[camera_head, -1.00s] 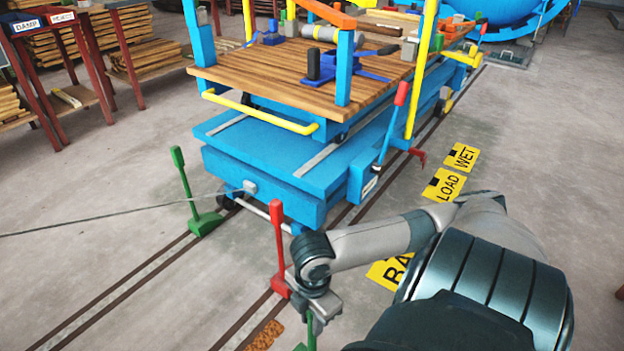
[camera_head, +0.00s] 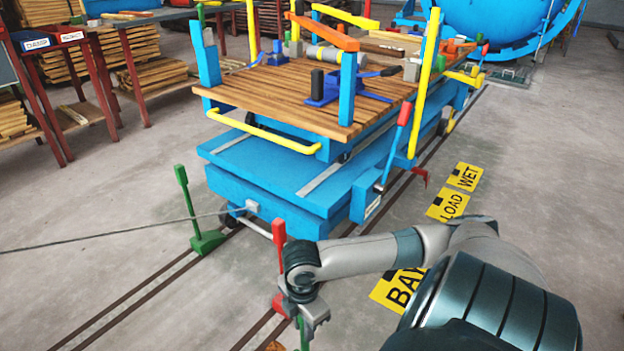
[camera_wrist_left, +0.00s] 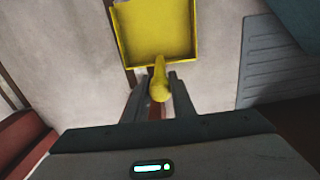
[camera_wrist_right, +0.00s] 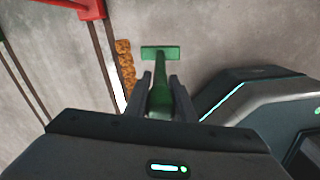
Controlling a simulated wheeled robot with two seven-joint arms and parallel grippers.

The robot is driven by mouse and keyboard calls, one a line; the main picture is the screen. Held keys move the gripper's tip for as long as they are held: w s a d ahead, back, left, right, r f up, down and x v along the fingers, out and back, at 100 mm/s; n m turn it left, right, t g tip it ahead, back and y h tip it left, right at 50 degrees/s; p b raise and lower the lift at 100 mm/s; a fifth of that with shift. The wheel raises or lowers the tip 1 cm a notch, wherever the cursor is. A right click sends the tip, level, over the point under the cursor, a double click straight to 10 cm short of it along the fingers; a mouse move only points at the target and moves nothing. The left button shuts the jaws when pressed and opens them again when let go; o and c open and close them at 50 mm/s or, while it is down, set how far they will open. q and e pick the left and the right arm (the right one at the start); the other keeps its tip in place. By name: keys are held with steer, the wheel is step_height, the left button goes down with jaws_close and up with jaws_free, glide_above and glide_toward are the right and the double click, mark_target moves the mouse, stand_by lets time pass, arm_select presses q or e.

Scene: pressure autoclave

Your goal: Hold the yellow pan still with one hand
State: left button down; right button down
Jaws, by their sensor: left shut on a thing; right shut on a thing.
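The yellow pan (camera_wrist_left: 155,32) shows in the left wrist view, a square shallow tray with raised edges. Its handle (camera_wrist_left: 159,85) lies between the fingers of my left gripper (camera_wrist_left: 160,88), which is shut on it. The pan and left gripper are not visible in the head view. My right gripper (camera_wrist_right: 160,92) is shut on the handle of a green tool (camera_wrist_right: 160,53) with a flat crosswise head. In the head view, my right gripper (camera_head: 310,318) is low in the middle, partly covering the green tool.
A strip of orange-brown crumbs (camera_wrist_right: 125,65) lies along a rail beside the green tool's head. A red lever (camera_head: 279,245) and a green lever (camera_head: 190,215) stand at the rails. A blue trolley (camera_head: 270,190) stands beyond. Open floor lies left.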

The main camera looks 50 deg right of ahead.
steer(key=w+d+f, duration=0.1)
steer(key=w+d, duration=0.3)
steer(key=w, duration=0.3)
steer(key=w+d+f+m, duration=0.1)
steer(key=w+d, duration=0.2)
steer(key=w, duration=0.4)
steer(key=shift+w+d+f, duration=0.2)
steer(key=shift+w+d, duration=0.15)
steer(key=shift+f, duration=0.15)
steer(key=shift+f, duration=2.85)
steer(key=shift+a, duration=0.1)
steer(key=a, duration=0.3)
steer(key=shift+a+r, duration=0.1)
steer(key=shift+a, duration=0.3)
